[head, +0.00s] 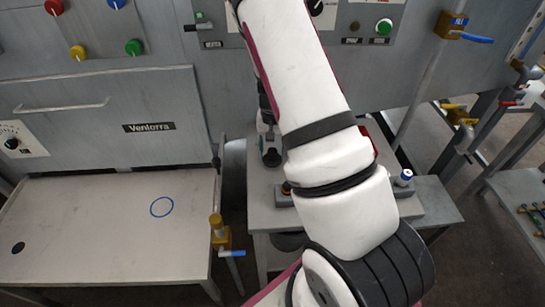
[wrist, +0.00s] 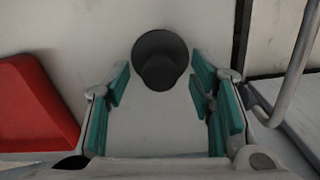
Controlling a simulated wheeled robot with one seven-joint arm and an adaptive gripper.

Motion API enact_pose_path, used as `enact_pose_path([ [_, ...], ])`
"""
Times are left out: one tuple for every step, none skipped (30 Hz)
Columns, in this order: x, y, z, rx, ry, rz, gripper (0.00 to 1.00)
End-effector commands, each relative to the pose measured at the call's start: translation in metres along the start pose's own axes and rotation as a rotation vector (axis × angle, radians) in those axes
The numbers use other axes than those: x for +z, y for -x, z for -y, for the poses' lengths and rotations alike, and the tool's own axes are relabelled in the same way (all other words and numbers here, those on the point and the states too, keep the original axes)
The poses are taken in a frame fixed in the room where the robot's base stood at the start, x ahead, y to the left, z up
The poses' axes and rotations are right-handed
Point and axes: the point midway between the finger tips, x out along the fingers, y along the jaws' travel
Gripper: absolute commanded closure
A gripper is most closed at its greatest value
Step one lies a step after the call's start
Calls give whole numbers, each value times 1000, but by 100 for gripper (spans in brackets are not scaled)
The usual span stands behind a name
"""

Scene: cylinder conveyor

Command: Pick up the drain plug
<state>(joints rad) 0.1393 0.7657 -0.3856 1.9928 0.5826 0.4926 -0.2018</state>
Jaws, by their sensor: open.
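The drain plug, a black round piece with a raised knob-like top (wrist: 160,58), stands on a pale grey surface at the upper middle of the wrist view. In the head view it appears as a small dark piece (head: 271,158) just left of my arm. My gripper (wrist: 160,82) is open, its teal finger pads on either side of the plug's near part. The plug lies between and slightly beyond the fingertips, and no grip on it shows. In the head view my arm hides most of the gripper.
A red object (wrist: 35,105) lies left of the gripper in the wrist view. A metal rail (wrist: 293,70) runs at the right. The grey work table (head: 435,200) has a blue-and-white knob (head: 404,177). The left bench (head: 100,225) is mostly clear.

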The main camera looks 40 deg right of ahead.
Motion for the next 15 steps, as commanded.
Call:
enact_pose_path([
  [1,-7,0,0,-1,3,51],
  [1,-10,0,1,-1,3,51],
  [0,-13,0,0,-1,1,51],
  [0,-15,0,0,-1,0,51],
  [0,-16,0,0,-1,0,51],
  [0,-17,0,-1,-1,-1,51],
  [0,-18,0,-1,-1,-1,51],
  [0,-18,0,-1,0,-1,51],
  [0,-18,0,-1,0,-1,51],
  [0,-17,0,-1,0,-1,51],
  [0,-17,0,-1,0,-1,51],
  [0,-17,0,-1,0,-1,51],
  [0,-17,0,-1,0,-1,57],
  [0,-17,0,-1,0,-1,64],
  [0,-17,0,-1,0,-1,73],
])
